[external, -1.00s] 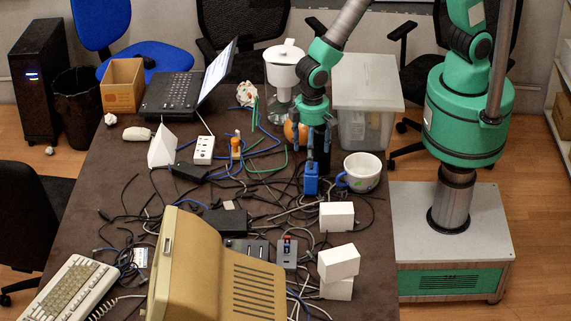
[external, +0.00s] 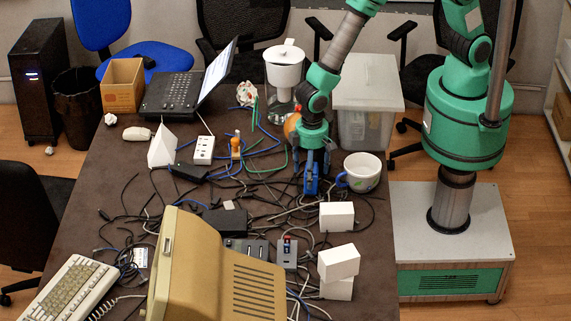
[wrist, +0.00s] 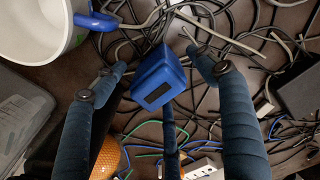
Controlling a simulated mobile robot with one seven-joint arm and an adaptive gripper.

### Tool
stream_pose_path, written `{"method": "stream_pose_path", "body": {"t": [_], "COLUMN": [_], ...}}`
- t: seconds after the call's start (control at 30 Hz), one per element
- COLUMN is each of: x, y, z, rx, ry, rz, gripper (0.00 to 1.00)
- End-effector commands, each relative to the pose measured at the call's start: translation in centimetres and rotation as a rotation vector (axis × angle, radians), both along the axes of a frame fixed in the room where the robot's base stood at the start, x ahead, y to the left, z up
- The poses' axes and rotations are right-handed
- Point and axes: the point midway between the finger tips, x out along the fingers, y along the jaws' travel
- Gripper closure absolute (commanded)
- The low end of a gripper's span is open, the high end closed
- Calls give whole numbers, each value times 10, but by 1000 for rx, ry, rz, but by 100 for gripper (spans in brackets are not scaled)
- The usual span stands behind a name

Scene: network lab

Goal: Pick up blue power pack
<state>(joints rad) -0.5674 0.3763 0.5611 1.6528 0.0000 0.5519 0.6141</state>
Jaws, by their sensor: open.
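The blue power pack (external: 311,182) stands on the dark table among tangled cables, left of the white mug. In the wrist view its blue body (wrist: 160,76) shows in the middle, with a dark patch on its near face. My gripper (external: 314,172) is directly over it, pointing down. In the wrist view my gripper (wrist: 162,78) has its fingers apart on both sides of the pack, with visible gaps. A further finger shows below the pack in that view. Contact with the pack cannot be made out.
The mug (external: 362,172) stands close on the right. An orange ball-like object (external: 292,126) and a clear plastic bin (external: 366,122) are behind my gripper. White boxes (external: 337,216) stand in front. A power strip (external: 204,150) lies left. Cables cover the table around the pack.

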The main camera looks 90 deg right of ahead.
Motion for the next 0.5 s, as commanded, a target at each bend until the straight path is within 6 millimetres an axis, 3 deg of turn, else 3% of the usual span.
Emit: {"method": "stream_pose_path", "body": {"t": [0.27,0.5], "x": [0,-2], "y": [0,-2], "z": [-2,-25], "rx": [0,0], "ry": [0,0], "rz": [0,0], "gripper": [28,28]}}
